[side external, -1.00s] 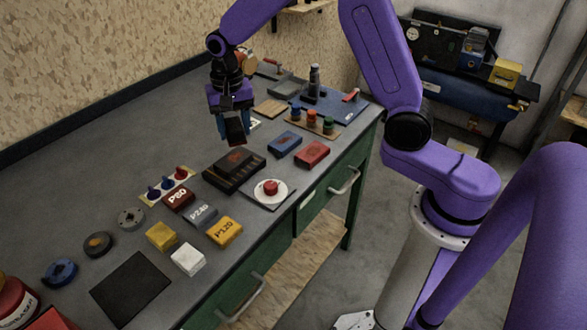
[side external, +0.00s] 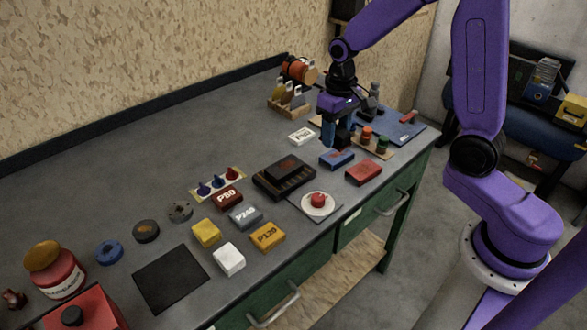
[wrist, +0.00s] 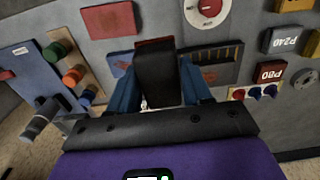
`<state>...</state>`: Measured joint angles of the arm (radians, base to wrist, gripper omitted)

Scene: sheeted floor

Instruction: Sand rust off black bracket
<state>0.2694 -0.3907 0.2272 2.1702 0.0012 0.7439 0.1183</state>
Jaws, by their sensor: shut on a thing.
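My gripper (side external: 338,132) is shut on a dark block (wrist: 157,76), held between its blue fingers above the bench. A dark red edge shows at the block's far end in the wrist view. The gripper is near the blue box, to the right of a low black slotted piece (side external: 298,186) on the bench. A smaller dark part (side external: 284,167) sits on that piece. I cannot tell for sure which dark part is the bracket. In the wrist view the slotted piece (wrist: 225,64) is partly hidden by the held block and right finger.
Blue box (side external: 337,158) and red box (side external: 363,173) lie close by. A white disc with a red knob (side external: 318,199), labelled blocks P80 (side external: 227,198), P240 (side external: 245,217) and P120 (side external: 267,237), and a black mat (side external: 171,279) are left or in front. The bench's back-left is clear.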

